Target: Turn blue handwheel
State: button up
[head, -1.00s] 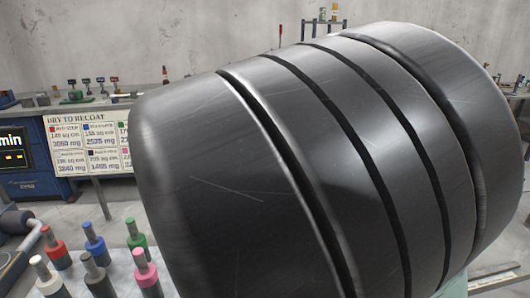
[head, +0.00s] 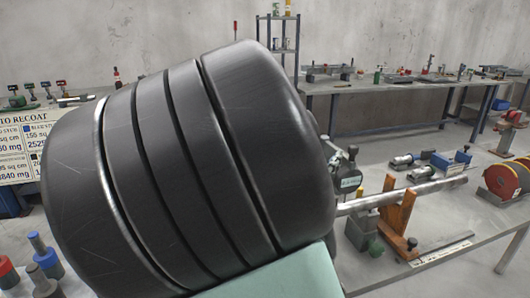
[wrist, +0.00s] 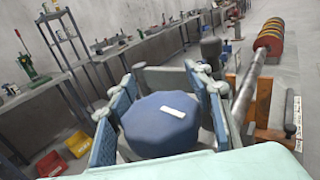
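The blue handwheel (wrist: 160,124) fills the middle of the wrist view. It is a faceted blue block with a small white mark on its top. My gripper (wrist: 165,108) is open around it, with blue-grey textured finger pads to its left and right. The wheel lies between the pads. I cannot tell whether either pad touches it. In the head view my own large dark arm link covers the middle, and I cannot make out the handwheel there.
Just right of the gripper a metal shaft (head: 410,194) rests on an orange-brown wooden stand (head: 396,220). A red reel (head: 507,180) stands farther right. A workbench with tools (head: 390,86) runs along the back wall. Colored pegs (head: 44,255) stand at lower left.

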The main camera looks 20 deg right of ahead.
jog(key=shift+w+f, duration=0.1)
jog(key=c, duration=1)
jog(key=shift+c, duration=0.2)
jog(key=shift+f+g+p, duration=0.1)
jog(key=shift+g+p, duration=0.2)
jog(key=shift+p, duration=0.1)
grip_shut()
jog(key=shift+s+m+g+h+p, duration=0.2)
jog(key=shift+m+g+h+p, duration=0.1)
jog(key=shift+p, duration=0.05)
jog(key=s+m+g+y+p, duration=0.1)
jog(key=s+m+g+p, duration=0.2)
jog(key=m+g+p, duration=0.6)
jog(key=s+m+g+y+p, duration=0.2)
jog(key=s+m+g+p, duration=0.2)
jog(key=m+g+p, duration=0.4)
jog(key=a+g+p, duration=0.1)
jog(key=g, duration=0.6)
jog(key=shift+s+r+m+g, duration=0.25)
jog(key=shift+r+m+g, duration=0.05)
jog(key=shift+r+m, duration=0.1)
jog(key=shift+m+y+p, duration=0.3)
jog(key=shift+y+p, duration=0.1)
jog(key=shift+p, duration=0.1)
